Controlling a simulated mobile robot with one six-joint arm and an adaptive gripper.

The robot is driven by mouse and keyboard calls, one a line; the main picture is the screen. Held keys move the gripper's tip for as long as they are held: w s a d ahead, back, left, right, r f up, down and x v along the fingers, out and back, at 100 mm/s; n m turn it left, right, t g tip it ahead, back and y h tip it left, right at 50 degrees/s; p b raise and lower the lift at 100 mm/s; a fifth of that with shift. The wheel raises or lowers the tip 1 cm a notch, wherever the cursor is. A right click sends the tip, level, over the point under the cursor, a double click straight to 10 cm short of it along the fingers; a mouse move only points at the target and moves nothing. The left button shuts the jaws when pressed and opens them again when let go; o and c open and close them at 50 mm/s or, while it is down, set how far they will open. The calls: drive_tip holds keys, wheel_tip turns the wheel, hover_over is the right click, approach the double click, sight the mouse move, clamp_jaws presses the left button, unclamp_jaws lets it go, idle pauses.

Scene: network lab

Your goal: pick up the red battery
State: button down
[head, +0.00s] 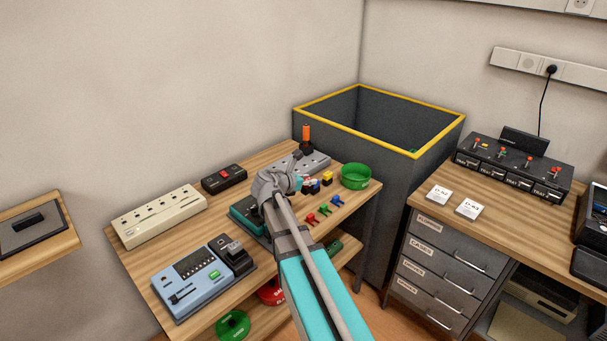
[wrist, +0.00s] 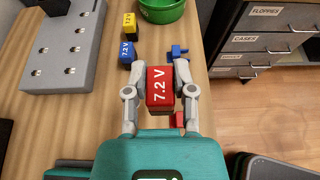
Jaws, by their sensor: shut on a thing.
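The red battery, marked 7.2 V (wrist: 159,88), stands between the two fingers of my gripper (wrist: 160,68) in the wrist view. The fingers are shut on its left and right sides. It looks larger than the other batteries there, but I cannot tell how far it is above the bench. In the head view my gripper (head: 300,184) is over the wooden bench, and my wrist hides most of the battery. A blue battery (wrist: 126,53) and a yellow battery (wrist: 129,22) stand ahead and to the left of it.
A green bowl (head: 356,177) is beyond the batteries. Small red, green and blue pieces lie to the right; a blue one (wrist: 177,51) is close to my right finger. A tall dark bin (head: 330,112) stands behind the bench.

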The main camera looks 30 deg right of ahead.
drive_tip(key=s+a+r+p, duration=0.1)
drive_tip(key=s+r+p, duration=0.1)
drive_tip(key=s, duration=0.4)
drive_tip(key=shift+s+r, duration=0.25)
drive_tip(key=shift+r, duration=0.2)
drive_tip(key=shift+a, duration=0.1)
